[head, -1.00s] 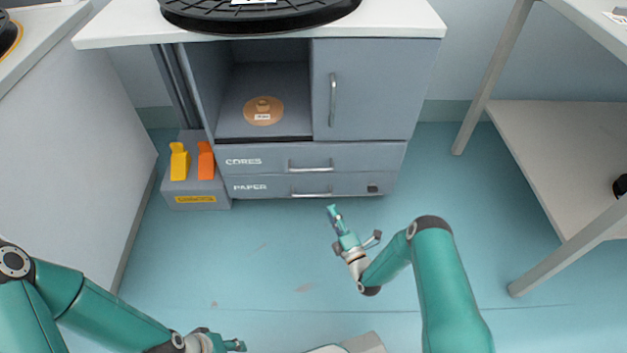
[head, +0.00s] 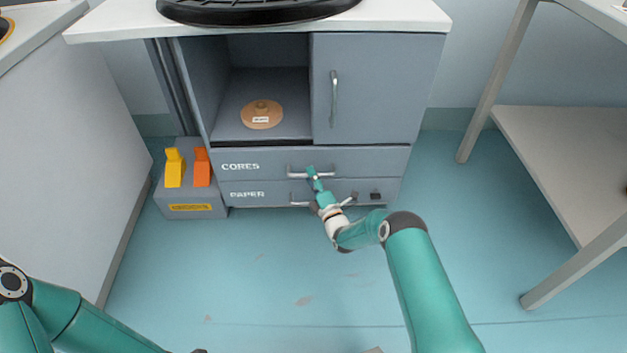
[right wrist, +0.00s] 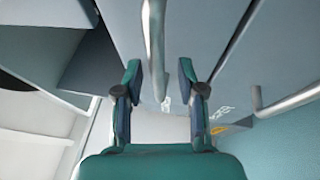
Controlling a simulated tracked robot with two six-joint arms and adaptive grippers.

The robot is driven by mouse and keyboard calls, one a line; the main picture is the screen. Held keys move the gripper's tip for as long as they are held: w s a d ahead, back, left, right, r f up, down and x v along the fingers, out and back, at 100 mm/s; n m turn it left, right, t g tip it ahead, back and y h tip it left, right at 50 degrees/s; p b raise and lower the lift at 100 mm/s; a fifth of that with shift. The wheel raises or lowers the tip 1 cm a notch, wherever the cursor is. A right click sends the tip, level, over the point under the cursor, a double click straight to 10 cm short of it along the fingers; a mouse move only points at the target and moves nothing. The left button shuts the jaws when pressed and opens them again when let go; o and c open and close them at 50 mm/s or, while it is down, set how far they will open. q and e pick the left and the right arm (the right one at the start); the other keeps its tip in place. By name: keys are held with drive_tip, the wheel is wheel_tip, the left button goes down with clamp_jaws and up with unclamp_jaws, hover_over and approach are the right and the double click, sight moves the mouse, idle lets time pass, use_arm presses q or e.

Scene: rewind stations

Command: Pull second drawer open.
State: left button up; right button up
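The grey cabinet has two drawers, the upper one marked CORES (head: 265,165) and the lower one marked PAPER (head: 265,187); both look shut. My right gripper (head: 313,175) is at the CORES drawer's bar handle (head: 327,175), near its left half. In the right wrist view the gripper (right wrist: 160,78) is open, and the handle bar (right wrist: 154,40) runs between its fingers without visible grip. The PAPER drawer's handle (head: 299,203) is partly hidden behind the gripper; a handle (right wrist: 290,101) also shows at right in the wrist view. My left gripper is outside the view.
Above the drawers are an open compartment holding a tan disc (head: 262,114) and a closed door (head: 375,90). A grey holder (head: 190,205) with yellow and orange tools stands left. A shelf unit (head: 560,150) stands right. The floor in front is clear.

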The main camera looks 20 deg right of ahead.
drive_tip(key=shift+w+r, duration=0.15)
drive_tip(key=shift+w, duration=0.2)
clamp_jaws()
